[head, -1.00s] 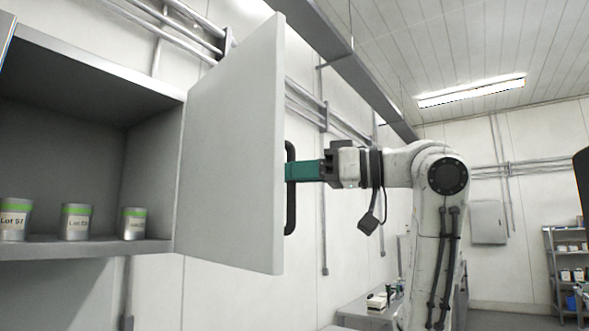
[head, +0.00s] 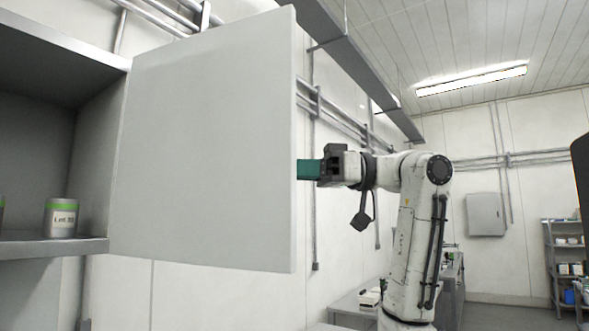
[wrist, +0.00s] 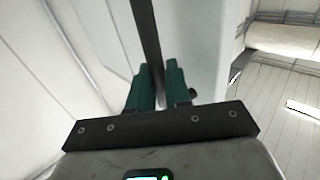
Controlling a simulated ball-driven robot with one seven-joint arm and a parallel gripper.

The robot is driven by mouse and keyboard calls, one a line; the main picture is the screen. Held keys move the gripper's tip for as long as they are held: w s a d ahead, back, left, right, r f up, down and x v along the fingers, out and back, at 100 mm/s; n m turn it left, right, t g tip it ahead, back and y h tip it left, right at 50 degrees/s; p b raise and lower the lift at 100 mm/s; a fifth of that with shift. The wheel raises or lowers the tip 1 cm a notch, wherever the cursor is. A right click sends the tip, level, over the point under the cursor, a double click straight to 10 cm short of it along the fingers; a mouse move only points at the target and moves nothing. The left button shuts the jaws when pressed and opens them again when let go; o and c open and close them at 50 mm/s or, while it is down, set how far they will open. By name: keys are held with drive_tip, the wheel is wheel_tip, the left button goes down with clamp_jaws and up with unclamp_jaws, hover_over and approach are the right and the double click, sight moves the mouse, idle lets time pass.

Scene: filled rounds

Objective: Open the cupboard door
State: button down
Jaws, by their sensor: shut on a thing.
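The cupboard door (head: 210,150) stands wide open in the head view, its pale inner face towards me. The cupboard (head: 60,245) is at the left with its dark inside showing. My gripper (head: 308,170) is at the door's free edge, on the far side; its fingertips are hidden behind the door in the head view. In the wrist view its green fingers (wrist: 157,88) are shut on the dark bar handle (wrist: 147,38) from both sides. The handle is hidden in the head view.
A grey can (head: 61,219) with a green band stands on the cupboard shelf. Pipes and a grey duct (head: 350,55) run above the door. A bench (head: 365,300) stands low behind my arm, and a shelf rack (head: 565,265) is at the far right.

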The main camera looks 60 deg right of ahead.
drive_tip(key=shift+w+a+r, duration=0.15)
drive_tip(key=shift+w+a, duration=0.1)
drive_tip(key=shift+a, duration=0.1)
drive_tip(key=c, duration=1.5)
unclamp_jaws()
drive_tip(key=shift+o, duration=1.4)
drive_tip(key=shift+w+a, duration=0.25)
drive_tip(key=shift+w, duration=0.1)
drive_tip(key=shift+o, duration=0.3)
drive_tip(key=shift+s, duration=0.1)
drive_tip(key=b+v, duration=0.3)
drive_tip(key=v, duration=0.8)
drive_tip(key=shift+d, duration=0.2)
